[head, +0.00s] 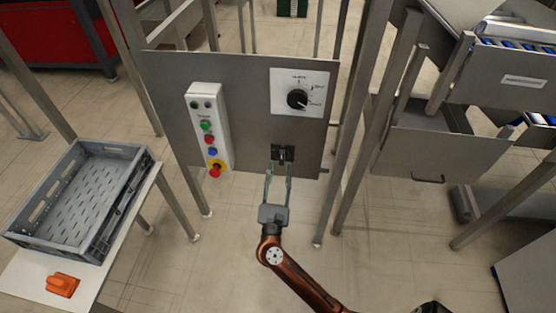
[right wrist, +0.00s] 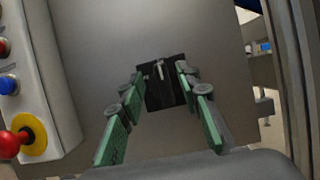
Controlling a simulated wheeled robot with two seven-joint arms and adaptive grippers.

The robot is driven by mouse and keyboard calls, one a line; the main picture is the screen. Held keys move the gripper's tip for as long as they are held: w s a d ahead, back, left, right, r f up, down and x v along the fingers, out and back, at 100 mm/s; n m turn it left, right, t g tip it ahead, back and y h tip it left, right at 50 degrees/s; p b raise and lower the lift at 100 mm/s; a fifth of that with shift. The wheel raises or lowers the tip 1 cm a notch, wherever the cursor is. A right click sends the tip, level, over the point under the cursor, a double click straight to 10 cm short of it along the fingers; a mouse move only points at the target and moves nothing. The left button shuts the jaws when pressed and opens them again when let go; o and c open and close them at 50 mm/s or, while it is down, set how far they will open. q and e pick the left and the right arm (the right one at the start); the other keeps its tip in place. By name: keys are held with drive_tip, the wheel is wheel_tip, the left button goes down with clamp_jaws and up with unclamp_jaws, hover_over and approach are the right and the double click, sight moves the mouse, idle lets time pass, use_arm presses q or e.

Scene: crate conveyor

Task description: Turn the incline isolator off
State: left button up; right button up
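A grey metal panel (head: 245,85) stands in front of me. Low on it is a small black switch plate (head: 290,152) with a short pale lever; I cannot read any label on it. In the right wrist view the black plate (right wrist: 166,97) is ahead between the fingers, with its lever (right wrist: 159,69) near the top. Higher on the panel is a black rotary knob (head: 297,99) on a white plate, its marks too small to read. My right gripper (head: 279,172) is open just below and in front of the black plate, with nothing between its green-padded fingers (right wrist: 160,85). My left gripper is out of view.
A white control box (head: 208,125) with coloured buttons and a red emergency stop (head: 215,171) is left of the switch. A grey crate (head: 85,195) and an orange object (head: 62,285) rest on the left table. Metal posts and conveyor parts (head: 510,80) stand right.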

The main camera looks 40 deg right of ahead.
sight(281, 156)
drive_tip(key=shift+b+x, duration=0.3)
drive_tip(key=shift+x, duration=1.9)
drive_tip(key=shift+c, duration=0.2)
drive_tip(key=shift+f, duration=0.1)
clamp_jaws()
